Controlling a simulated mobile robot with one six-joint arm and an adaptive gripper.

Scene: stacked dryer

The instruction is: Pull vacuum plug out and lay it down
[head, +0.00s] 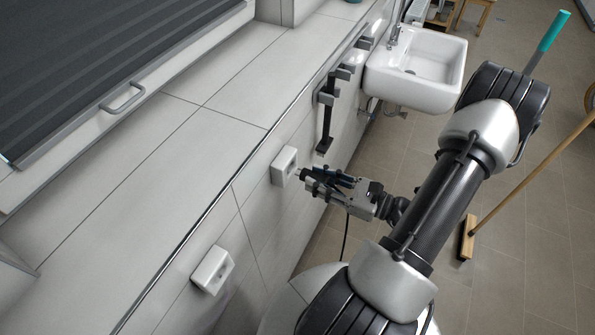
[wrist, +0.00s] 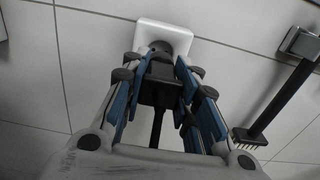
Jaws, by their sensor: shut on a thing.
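The black vacuum plug (wrist: 160,91) sits between the blue-padded fingers of my gripper (wrist: 158,72) in the wrist view, with its dark cord running down toward the palm. My gripper is shut on it. The white wall socket (wrist: 165,34) is straight ahead of the plug, its round recess partly covered by the plug. In the head view, my gripper (head: 316,183) points at the same socket (head: 284,165), very close to it. I cannot tell whether the pins are still in the socket. The cord (head: 345,238) hangs below my gripper.
A second white socket (head: 212,270) is lower left on the tiled wall. A black brush (wrist: 275,110) hangs from a wall rail right of the plug. A white sink (head: 416,68) stands farther back. A broom (head: 467,240) is on the floor to the right.

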